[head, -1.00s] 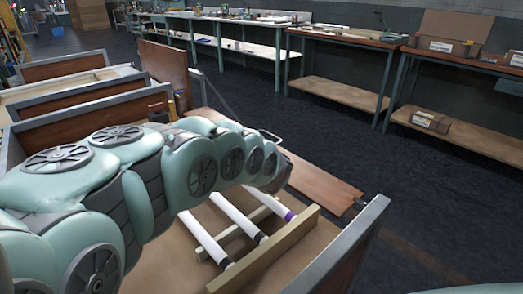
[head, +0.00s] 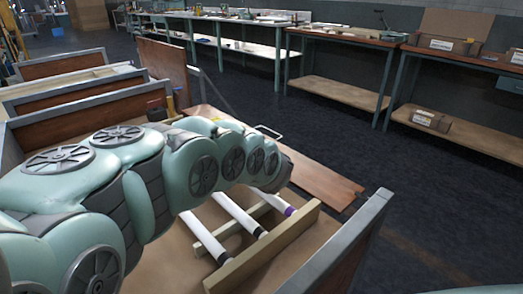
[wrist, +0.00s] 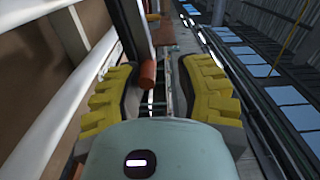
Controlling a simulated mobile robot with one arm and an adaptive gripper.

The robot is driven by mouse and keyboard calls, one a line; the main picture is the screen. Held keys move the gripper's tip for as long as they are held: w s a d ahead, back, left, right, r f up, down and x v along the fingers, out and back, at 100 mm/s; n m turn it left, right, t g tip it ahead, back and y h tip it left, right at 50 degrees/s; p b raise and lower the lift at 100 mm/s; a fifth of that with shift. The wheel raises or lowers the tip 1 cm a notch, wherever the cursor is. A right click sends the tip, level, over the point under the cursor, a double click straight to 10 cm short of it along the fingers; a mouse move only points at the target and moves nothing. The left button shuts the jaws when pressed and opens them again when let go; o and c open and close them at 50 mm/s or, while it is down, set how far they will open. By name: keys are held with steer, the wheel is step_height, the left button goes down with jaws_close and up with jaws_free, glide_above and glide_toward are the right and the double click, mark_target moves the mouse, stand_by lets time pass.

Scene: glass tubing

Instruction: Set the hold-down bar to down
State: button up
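In the wrist view my gripper (wrist: 162,98) has its two yellow ribbed fingers spread apart. A reddish-brown cylinder (wrist: 148,74) shows between them, closer to the left finger; it looks like a grip, with no clear contact. I cannot tell for certain whether it belongs to the hold-down bar. In the head view my arm hides most of the gripper area. A thin grey metal bar (head: 210,94) slopes beside an upright brown panel, and a grey loop handle (head: 268,132) shows past my arm. Which of these is the hold-down bar is unclear.
White tubes (head: 243,214) lie across wooden rails (head: 262,246) in the crate, below my arm. A grey-edged crate wall (head: 352,244) stands at the right. Brown panels (head: 80,99) stand at left. Workbenches (head: 345,38) line the back; the dark floor between is clear.

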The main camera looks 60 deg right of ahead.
steer(key=shift+o, duration=0.8)
steer(key=v, duration=1.2)
